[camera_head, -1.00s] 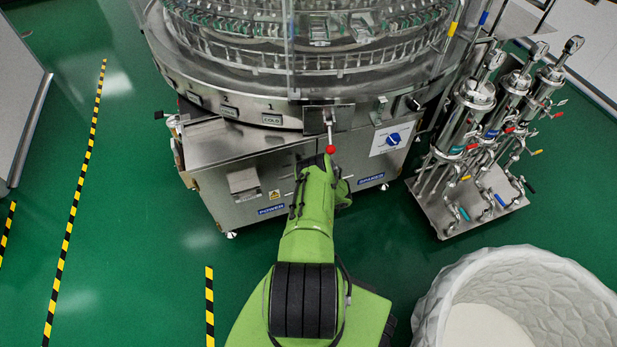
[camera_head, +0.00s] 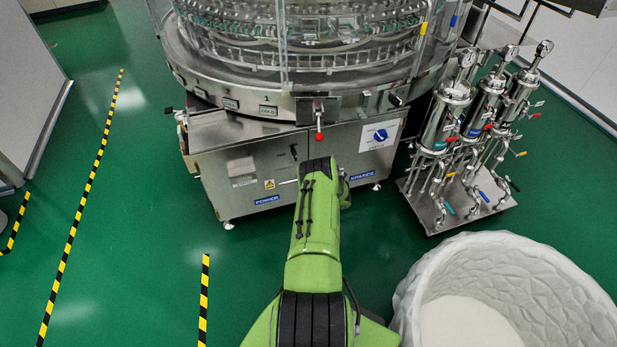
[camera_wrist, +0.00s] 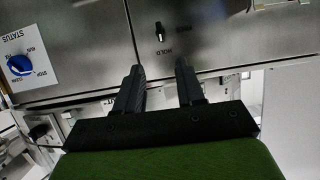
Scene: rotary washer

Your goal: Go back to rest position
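My gripper (camera_wrist: 159,68) shows in the wrist view with its two dark fingers apart and nothing between them. In the wrist view it points at the metal front panel of the rotary washer, near a small black HOLD switch (camera_wrist: 159,33); I cannot tell the exact distance. In the head view my green arm reaches up toward the washer (camera_head: 235,147) and its links hide the gripper. The washer's red-knobbed lever (camera_head: 319,136) is just beyond the arm's far end, with a small gap between them in the picture.
A blue dial (camera_head: 380,135) is on the washer's front; it also shows in the wrist view (camera_wrist: 20,65). A rack of steel cylinders (camera_head: 447,118) stands right of the washer. A white textured bin (camera_head: 415,285) is at lower right. Green floor on the left is clear, with striped tape.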

